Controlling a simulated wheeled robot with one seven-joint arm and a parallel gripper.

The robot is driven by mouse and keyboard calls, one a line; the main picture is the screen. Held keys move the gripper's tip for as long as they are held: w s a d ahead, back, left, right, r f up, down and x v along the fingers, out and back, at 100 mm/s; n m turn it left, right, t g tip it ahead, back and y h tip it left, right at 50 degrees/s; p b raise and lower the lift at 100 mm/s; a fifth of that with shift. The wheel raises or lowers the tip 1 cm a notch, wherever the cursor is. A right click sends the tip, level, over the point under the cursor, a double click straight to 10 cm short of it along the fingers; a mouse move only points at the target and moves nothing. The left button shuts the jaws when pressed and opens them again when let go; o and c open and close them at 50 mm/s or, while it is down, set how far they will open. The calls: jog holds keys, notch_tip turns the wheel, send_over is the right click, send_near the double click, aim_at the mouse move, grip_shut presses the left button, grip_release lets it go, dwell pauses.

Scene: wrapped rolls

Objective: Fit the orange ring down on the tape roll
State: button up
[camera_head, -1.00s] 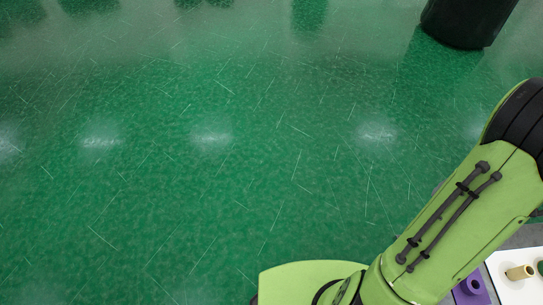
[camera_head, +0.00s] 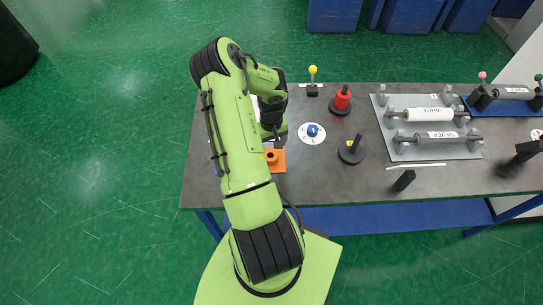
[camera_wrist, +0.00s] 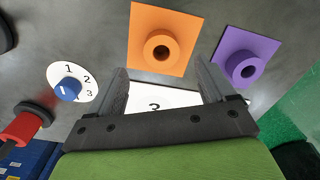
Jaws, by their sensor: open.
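The orange ring (camera_wrist: 161,48) is a short cylinder with a dark centre hole, standing on an orange square plate (camera_wrist: 148,20). In the head view the ring (camera_head: 271,155) shows partly behind my arm, on the table's left part. My gripper (camera_wrist: 161,72) is open and empty, with its fingers pointing toward the orange plate. A white card with a 3 shows between the fingers. Several rolls lie on the right: a white roll (camera_head: 430,114) and others on a grey rack (camera_head: 392,146), and one roll (camera_head: 513,93) on a blue base.
A purple plate with a purple ring (camera_wrist: 246,67) lies right of the orange one in the wrist view. A blue knob dial (camera_head: 312,130), a red cylinder (camera_head: 342,98), a black disc (camera_head: 351,151) and a yellow-ball post (camera_head: 313,74) stand between my arm and the rack.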

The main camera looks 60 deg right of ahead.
aim_at(270, 154)
notch_tip(270, 154, down, 2)
jog(key=shift+f, duration=0.2)
jog(key=f, duration=0.2)
jog(key=f+p, duration=0.1)
jog(key=f, duration=0.2)
jog(key=shift+w+d, duration=0.1)
jog(key=shift+w, duration=0.1)
jog(key=c, duration=1.1)
jog(key=shift+c, duration=0.2)
